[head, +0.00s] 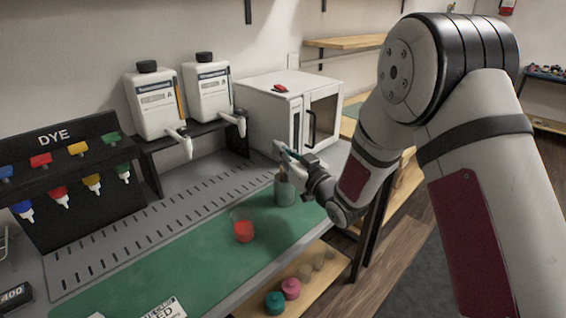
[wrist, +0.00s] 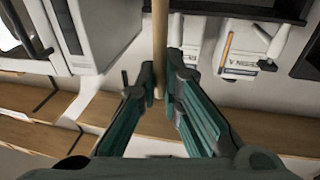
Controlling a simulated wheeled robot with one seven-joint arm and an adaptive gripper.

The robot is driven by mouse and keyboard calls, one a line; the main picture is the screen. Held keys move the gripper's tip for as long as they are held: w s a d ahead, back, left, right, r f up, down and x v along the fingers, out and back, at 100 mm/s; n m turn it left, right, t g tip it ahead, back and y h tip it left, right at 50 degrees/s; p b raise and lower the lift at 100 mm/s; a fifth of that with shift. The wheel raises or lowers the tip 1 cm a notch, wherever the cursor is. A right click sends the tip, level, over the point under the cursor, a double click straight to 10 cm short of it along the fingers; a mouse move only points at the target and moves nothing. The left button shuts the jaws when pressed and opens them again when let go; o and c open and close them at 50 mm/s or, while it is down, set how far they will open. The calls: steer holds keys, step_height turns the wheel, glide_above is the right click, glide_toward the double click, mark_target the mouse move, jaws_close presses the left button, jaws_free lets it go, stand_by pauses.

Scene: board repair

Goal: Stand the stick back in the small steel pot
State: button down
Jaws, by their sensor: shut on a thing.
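The stick (wrist: 160,38) is a slim light-wood rod. In the wrist view it runs from the top edge down between the fingers of my gripper (wrist: 160,78), which is shut on it. In the head view my gripper (head: 284,152) is just above the small steel pot (head: 285,191), a grey-green cylinder near the far end of the green mat. The stick is too small to make out clearly there. I cannot tell whether its lower end is inside the pot. The pot is not visible in the wrist view.
A clear cup with red liquid (head: 243,230) stands on the green mat (head: 190,262), left of the pot. A white oven (head: 270,108) and two white pump bottles (head: 157,103) stand behind. A dye rack (head: 75,190) is at left. Small jars (head: 290,288) sit on the shelf below.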

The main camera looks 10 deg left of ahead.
steer(key=shift+f, duration=1.4)
steer(key=shift+f+b, duration=0.2)
steer(key=shift+b, duration=0.15)
steer(key=c, duration=1.8)
jaws_free()
steer(key=shift+o, duration=0.2)
steer(key=shift+r, duration=0.2)
steer(key=p+v, duration=0.1)
steer(key=v, duration=1.1)
